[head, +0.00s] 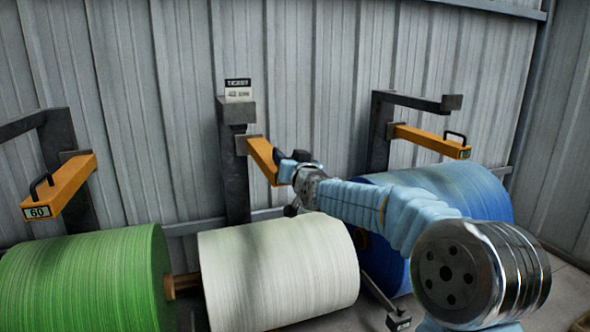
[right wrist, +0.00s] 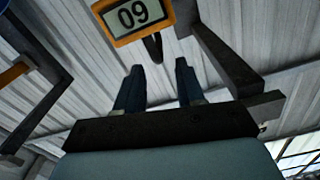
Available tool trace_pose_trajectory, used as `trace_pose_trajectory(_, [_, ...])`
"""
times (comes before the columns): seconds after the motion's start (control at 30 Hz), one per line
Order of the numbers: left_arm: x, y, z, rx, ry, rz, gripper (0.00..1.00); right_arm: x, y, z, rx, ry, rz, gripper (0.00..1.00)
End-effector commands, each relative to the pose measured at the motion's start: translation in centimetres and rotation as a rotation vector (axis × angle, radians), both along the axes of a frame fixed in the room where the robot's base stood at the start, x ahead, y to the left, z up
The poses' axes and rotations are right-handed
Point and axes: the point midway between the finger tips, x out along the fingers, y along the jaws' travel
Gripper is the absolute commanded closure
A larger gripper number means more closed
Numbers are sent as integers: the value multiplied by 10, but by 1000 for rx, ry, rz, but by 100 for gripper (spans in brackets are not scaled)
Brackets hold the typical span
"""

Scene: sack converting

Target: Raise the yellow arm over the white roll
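The white roll (head: 278,270) lies between a green and a blue roll in the head view. The yellow arm (head: 261,157) juts from its grey post above and behind this roll, angled down toward my right gripper (head: 297,172), which covers its near end. In the right wrist view, the yellow arm's end (right wrist: 183,14) carries a display, seen upside down, with a black handle (right wrist: 153,48) under it. My right gripper (right wrist: 158,68) is open, its two fingers apart. The handle shows between and just beyond the fingertips, not visibly gripped. My left gripper is not in view.
The green roll (head: 88,281) has its own yellow arm (head: 67,183) marked 60 at left. The blue roll (head: 461,193) lies at right, partly behind my right arm, under another yellow arm (head: 427,141). A corrugated wall stands behind.

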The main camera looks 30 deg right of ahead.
Motion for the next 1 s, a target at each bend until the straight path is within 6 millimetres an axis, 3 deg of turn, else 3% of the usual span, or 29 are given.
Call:
trace_pose_trajectory(0.1, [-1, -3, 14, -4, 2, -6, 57, -27, 6, 7, 10, -3, 3, 62])
trace_pose_trajectory(0.33, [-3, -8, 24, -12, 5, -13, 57, -58, 13, 2, 3, -1, -1, 62])
trace_pose_trajectory(1.0, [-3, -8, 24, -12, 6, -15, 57, -61, 18, -3, -4, 10, 4, 62])
